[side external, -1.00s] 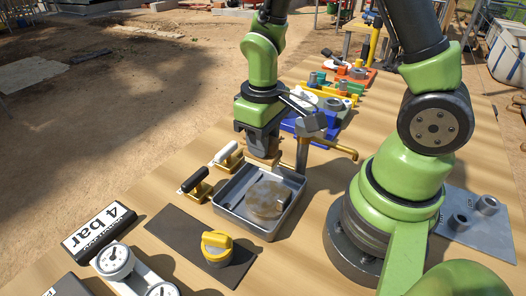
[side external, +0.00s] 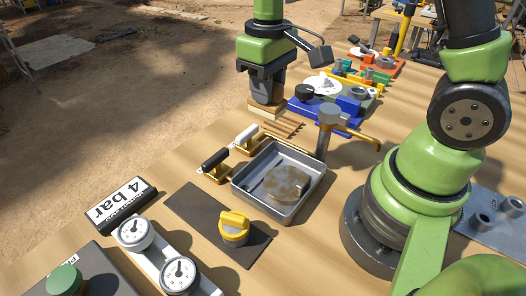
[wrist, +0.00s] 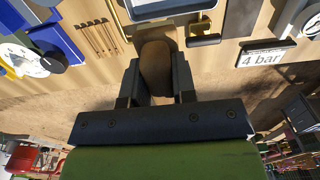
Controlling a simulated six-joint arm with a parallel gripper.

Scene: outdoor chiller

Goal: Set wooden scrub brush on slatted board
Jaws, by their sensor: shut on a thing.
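My gripper (side external: 266,88) is shut on the wooden scrub brush (side external: 262,110), a brown block with a paler lower edge. In the wrist view the brush (wrist: 156,68) sits between the two fingers. The slatted board (side external: 286,125) is a small rack of thin wooden slats on the table, beyond the grey tray. In the wrist view the slatted board (wrist: 97,38) lies up and left of the brush, with bare table between them. The side view does not clearly show the brush's height above the table.
A grey metal tray (side external: 240,190) with a brown disc (side external: 287,184) stands in front. Black- and white-handled valves (side external: 215,160) are left of it. A tap on a post (side external: 328,135) and a blue unit (side external: 318,112) stand right of the board.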

